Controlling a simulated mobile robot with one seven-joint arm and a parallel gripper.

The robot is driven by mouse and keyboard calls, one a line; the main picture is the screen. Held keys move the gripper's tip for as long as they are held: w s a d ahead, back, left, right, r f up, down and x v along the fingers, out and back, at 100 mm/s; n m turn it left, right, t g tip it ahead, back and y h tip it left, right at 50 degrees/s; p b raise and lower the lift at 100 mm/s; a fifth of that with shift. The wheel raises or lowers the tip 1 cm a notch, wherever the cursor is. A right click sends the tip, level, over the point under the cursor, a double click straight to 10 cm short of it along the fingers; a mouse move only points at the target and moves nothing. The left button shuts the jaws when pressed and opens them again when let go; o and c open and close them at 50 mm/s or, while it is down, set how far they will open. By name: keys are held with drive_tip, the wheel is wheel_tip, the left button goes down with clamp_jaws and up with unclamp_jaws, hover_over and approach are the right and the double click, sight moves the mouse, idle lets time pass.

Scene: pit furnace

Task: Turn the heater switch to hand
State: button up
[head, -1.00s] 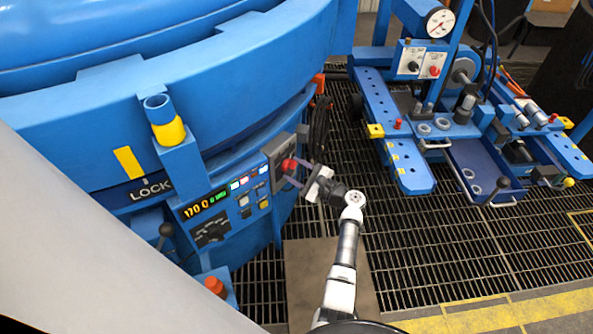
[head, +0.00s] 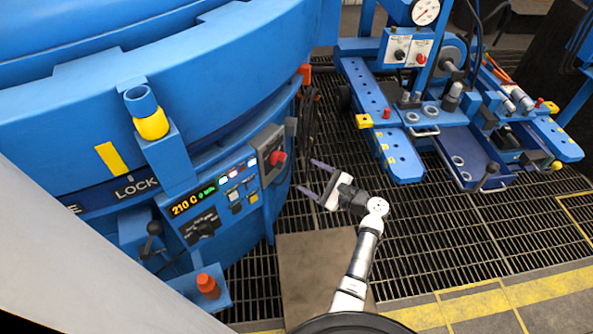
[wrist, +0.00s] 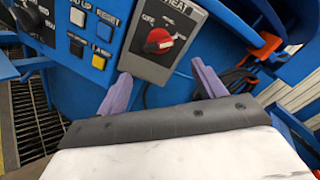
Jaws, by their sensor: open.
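The heater switch is a red knob (wrist: 158,40) on a grey plate (wrist: 185,20) lettered HEAT in the wrist view. Smaller lettering around the knob is too blurred to read surely, so I cannot tell which position it points to. In the head view the red knob (head: 277,158) sits at the right end of the blue control panel. My gripper (head: 307,176) is open and empty, to the right of the knob and apart from it. In the wrist view its two purple fingers (wrist: 162,73) point toward the plate, with the knob beyond the gap between them.
A lit display (head: 187,204) on the panel reads 210 C. RESET (wrist: 108,21) and several other buttons sit left of the switch. Dark cables (head: 309,115) hang behind it. A blue machine (head: 430,100) stands at the right, with open grating (head: 440,235) in front.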

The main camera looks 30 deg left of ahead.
drive_tip(key=d, duration=0.4)
drive_tip(key=shift+s, duration=0.2)
idle(0.3)
